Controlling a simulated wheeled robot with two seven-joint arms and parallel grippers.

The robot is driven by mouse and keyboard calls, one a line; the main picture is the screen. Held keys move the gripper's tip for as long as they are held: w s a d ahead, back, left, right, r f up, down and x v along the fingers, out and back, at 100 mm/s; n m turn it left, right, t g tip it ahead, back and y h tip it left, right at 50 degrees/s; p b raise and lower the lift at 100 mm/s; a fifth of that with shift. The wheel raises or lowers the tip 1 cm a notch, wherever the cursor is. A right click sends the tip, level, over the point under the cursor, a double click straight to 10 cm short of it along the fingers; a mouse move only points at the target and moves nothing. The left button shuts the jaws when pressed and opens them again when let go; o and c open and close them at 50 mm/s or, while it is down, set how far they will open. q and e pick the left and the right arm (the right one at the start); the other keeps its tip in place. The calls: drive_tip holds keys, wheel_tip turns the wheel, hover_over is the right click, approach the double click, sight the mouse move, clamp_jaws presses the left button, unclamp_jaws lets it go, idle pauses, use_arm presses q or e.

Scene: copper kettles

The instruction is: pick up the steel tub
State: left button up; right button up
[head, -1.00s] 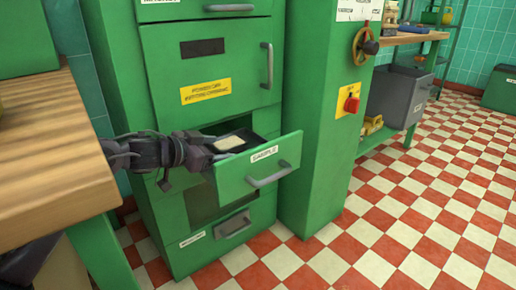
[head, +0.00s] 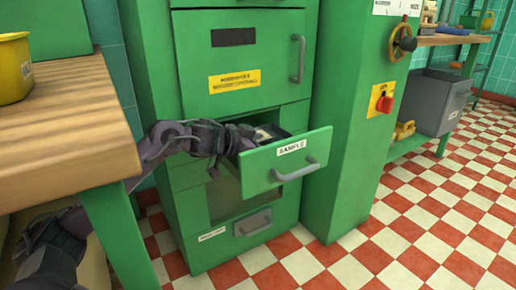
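A single arm comes in from the left, passes behind the bench leg and reaches the open drawer (head: 287,165) marked SAMPLE in the green cabinet. Its hand, my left gripper (head: 246,136), is over the drawer's left side, with its fingers partly down behind the drawer wall. Whether they are open or shut is hidden. A small dark and pale object (head: 268,132) shows beside the fingers inside the drawer; I cannot tell what it is. I cannot make out a steel tub for certain. My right gripper is not in view.
A wooden bench (head: 65,125) with a yellow tub (head: 13,68) stands at the left, close to the arm. A grey bin (head: 440,101) stands under a shelf at the right. A green column (head: 362,130) with a red switch is beside the cabinet. The checkered floor is clear.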

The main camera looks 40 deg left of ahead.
use_arm(q)
drive_tip(key=shift+w+d+f, duration=0.1)
drive_tip(key=shift+w, duration=0.1)
drive_tip(key=c, duration=1.1)
drive_tip(key=shift+c, duration=0.2)
